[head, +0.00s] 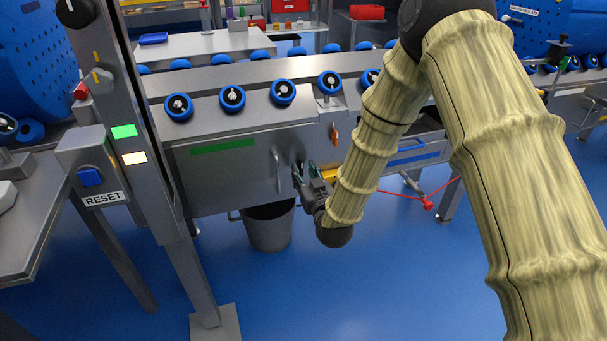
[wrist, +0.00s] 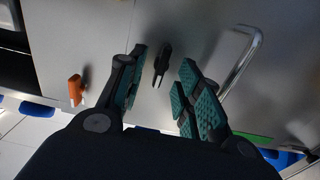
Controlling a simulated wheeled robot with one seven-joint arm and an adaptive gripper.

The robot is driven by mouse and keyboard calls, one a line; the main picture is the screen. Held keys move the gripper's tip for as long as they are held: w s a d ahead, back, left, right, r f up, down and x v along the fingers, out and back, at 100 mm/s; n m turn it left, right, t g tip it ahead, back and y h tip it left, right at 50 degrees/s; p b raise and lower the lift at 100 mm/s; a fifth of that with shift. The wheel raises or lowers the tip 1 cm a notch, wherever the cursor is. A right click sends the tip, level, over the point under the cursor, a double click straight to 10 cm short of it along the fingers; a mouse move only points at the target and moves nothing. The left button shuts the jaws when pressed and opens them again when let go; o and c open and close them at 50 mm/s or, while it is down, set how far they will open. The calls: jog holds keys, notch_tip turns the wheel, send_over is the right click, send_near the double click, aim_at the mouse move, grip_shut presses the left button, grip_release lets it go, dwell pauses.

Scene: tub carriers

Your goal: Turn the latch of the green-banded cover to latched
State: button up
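The grey cover (head: 225,178) with a green band (head: 223,147) hangs on the front of the steel conveyor, its D-shaped handle (head: 277,170) near its right edge. The green band (wrist: 253,137) and the handle (wrist: 238,65) also show in the wrist view. A small black latch (wrist: 162,60) sits beside the handle. My gripper (head: 306,172) is at the cover's right end; in the wrist view my gripper (wrist: 160,88) is open, its teal-padded fingers on either side of the latch. I cannot tell whether they touch it. In the head view the gripper mostly hides the latch.
An orange lever (head: 333,134) is on the neighbouring steel panel, right of the cover. A grey bin (head: 268,229) stands under the cover. A post with a RESET box (head: 92,180) stands at left. The blue floor in front is clear.

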jog(key=shift+w+a, duration=0.2)
jog(key=shift+w, duration=0.3)
grip_shut()
